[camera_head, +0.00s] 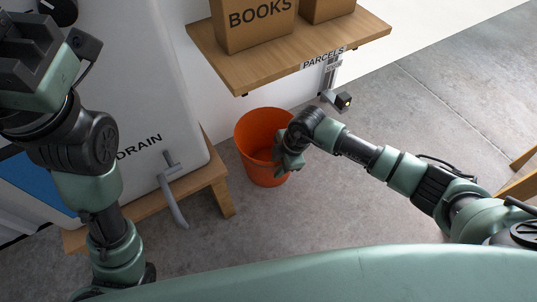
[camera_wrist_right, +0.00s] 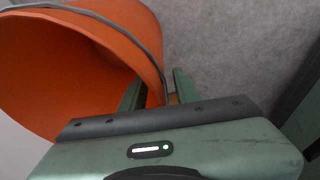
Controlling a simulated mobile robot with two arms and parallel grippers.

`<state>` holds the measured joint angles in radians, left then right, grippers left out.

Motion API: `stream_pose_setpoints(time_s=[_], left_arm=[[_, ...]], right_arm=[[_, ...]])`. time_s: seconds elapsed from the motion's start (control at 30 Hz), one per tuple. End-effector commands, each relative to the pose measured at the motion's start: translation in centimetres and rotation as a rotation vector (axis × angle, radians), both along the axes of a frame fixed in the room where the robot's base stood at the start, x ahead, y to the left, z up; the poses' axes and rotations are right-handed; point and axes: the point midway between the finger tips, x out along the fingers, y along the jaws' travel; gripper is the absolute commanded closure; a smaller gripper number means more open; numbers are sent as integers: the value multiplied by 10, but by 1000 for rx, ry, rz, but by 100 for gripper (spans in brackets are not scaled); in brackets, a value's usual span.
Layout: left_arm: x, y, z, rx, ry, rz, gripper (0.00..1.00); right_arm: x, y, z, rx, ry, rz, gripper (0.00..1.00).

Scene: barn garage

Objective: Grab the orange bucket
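The orange bucket (camera_head: 258,135) stands upright on the concrete floor below the wooden shelf and looks empty. My right gripper (camera_head: 287,163) is at its right, near side. In the right wrist view the bucket (camera_wrist_right: 75,60) fills the upper left, with a thin grey handle along its rim. The right gripper's green fingers (camera_wrist_right: 157,90) are open. One finger is on the inner side of the bucket wall and the other is outside it, with a gap between them. My left gripper (camera_head: 40,55) is at the upper left, far from the bucket; its fingertips cannot be made out.
A wooden shelf (camera_head: 235,73) with a BOOKS box (camera_head: 250,22) and another box overhangs behind the bucket. A white tank (camera_head: 150,80) marked DRAIN, with a grey tap (camera_head: 172,195), stands on a wooden stand (camera_head: 222,190) to the left.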

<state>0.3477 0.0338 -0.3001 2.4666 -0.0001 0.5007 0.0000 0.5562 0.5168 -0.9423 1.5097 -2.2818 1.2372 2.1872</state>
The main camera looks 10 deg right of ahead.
Motion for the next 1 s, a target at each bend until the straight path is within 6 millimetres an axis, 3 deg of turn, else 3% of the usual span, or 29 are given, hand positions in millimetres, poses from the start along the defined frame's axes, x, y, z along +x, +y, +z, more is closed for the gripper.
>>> stream_pose_setpoints(time_s=[0.03,0.1,0.13,1.0], left_arm=[[0,0,0,0,0,0,64],[0,0,0,0,0,0,64],[0,0,0,0,0,0,64],[0,0,0,0,0,-1,64]], right_arm=[[0,0,0,0,0,0,77],[0,0,0,0,0,0,97],[0,0,0,0,0,0,100],[1,0,1,1,-3,-1,100]])
